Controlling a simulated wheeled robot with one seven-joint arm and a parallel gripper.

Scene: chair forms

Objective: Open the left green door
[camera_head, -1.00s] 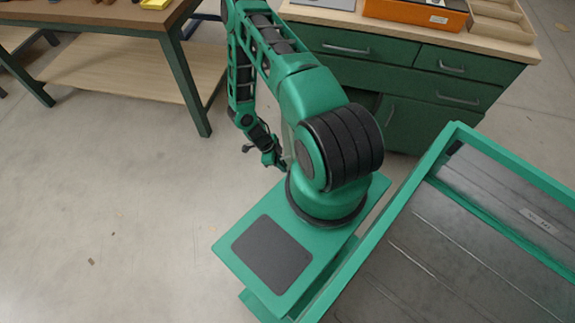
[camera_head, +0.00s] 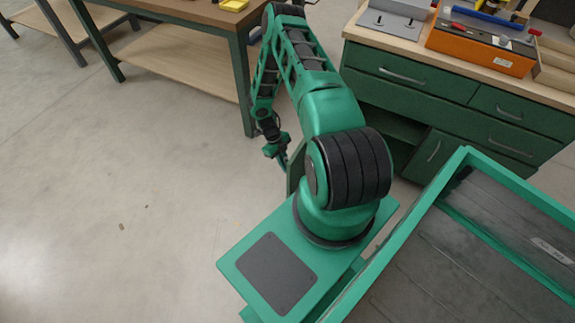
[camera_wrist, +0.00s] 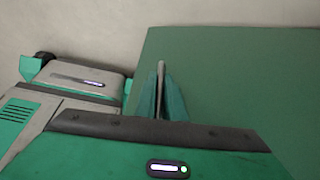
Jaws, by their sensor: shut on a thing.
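The green cabinet (camera_head: 462,88) stands at the upper right in the head view. Its left green door (camera_head: 296,166) is swung out toward me, partly hidden behind my arm, and an open compartment (camera_head: 396,126) shows behind it. In the wrist view the door (camera_wrist: 245,80) is a large flat green panel at the right. My gripper (camera_wrist: 164,98) is shut on the door's thin upright handle (camera_wrist: 160,75). In the head view my gripper (camera_head: 284,158) is low beside the door, its fingertips small and partly unclear.
A right door (camera_head: 428,160) and drawers (camera_head: 410,75) are closed. The worktop holds an orange toolbox (camera_head: 480,45) and a grey box (camera_head: 388,22). A wooden workbench (camera_head: 180,12) stands at the upper left.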

